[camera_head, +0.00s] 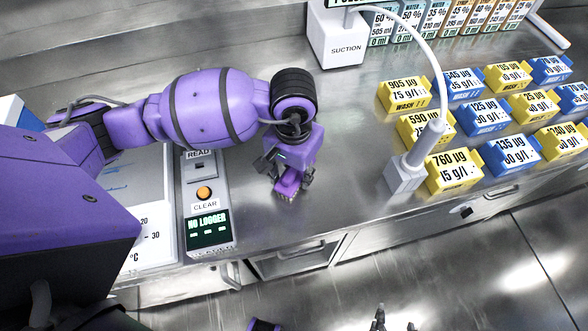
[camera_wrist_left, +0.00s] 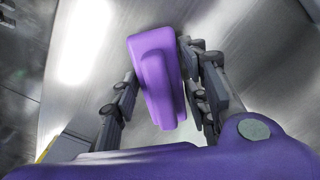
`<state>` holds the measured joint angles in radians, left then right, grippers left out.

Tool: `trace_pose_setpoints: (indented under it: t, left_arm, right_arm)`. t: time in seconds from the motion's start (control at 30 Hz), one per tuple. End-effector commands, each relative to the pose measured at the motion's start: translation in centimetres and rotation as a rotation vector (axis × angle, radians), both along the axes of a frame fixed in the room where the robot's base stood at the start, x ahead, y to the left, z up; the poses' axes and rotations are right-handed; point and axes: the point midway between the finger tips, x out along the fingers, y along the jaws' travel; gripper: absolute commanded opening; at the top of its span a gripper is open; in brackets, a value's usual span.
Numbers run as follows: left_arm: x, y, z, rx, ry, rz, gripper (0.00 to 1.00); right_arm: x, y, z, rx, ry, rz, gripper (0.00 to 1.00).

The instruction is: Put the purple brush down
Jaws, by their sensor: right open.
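The purple brush (camera_wrist_left: 157,75) shows in the left wrist view between the fingers of my left gripper (camera_wrist_left: 160,95), over the bare steel bench. A gap shows between the brush and the left-hand finger; the brush is close beside the right-hand fingers. The fingers look spread, not clamped. In the head view my left gripper (camera_head: 287,182) points down at the front part of the bench, with the brush (camera_head: 287,195) low at its tips. I cannot tell for sure whether the brush rests on the steel. My right gripper (camera_head: 394,324) is open and empty at the bottom edge, over the floor.
A logger box (camera_head: 208,215) with an orange button stands left of my left gripper. A suction unit (camera_head: 335,38) and its nozzle stand (camera_head: 405,172) are to the right. Several yellow and blue labelled blocks (camera_head: 487,118) fill the right side. Bare steel (camera_head: 340,140) lies between.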

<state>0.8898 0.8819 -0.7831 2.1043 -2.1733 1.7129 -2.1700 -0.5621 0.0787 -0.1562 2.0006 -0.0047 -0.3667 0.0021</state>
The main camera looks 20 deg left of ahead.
Motion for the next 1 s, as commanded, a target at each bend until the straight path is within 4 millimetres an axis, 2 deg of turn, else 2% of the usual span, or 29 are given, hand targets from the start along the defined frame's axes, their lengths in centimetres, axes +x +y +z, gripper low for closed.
trace_pose_setpoints:
  t: [0.07, 0.33, 0.47, 0.57, 0.8, 1.0]
  left_arm:
    - [0.0, 0.0, 0.1, 0.000, -0.001, 0.000, 0.55]
    - [0.0, 0.0, 0.1, 0.000, -0.001, 0.000, 0.55]
    - [0.1, -0.1, 0.9, -0.002, -0.005, 0.000, 0.55]
    - [0.2, 0.0, 2.2, -0.001, -0.006, 0.000, 0.55]
    - [0.2, -0.1, 7.5, -0.001, -0.007, -0.002, 0.55]
    - [0.2, -0.1, 11.0, -0.001, -0.006, -0.002, 0.55]
  right_arm:
    - [0.0, 0.0, 0.1, 0.000, -0.001, 0.000, 0.55]
    - [-0.4, -0.1, 0.0, 0.000, 0.006, -0.003, 0.55]
    - [-0.5, -0.1, 0.4, 0.000, 0.006, -0.007, 0.55]
    - [-0.8, -0.2, 0.1, -0.001, 0.011, -0.007, 0.55]
    - [-0.9, -0.2, -0.1, 0.000, 0.015, -0.007, 0.55]
    - [-0.5, -0.1, -0.1, -0.001, 0.009, -0.004, 0.55]
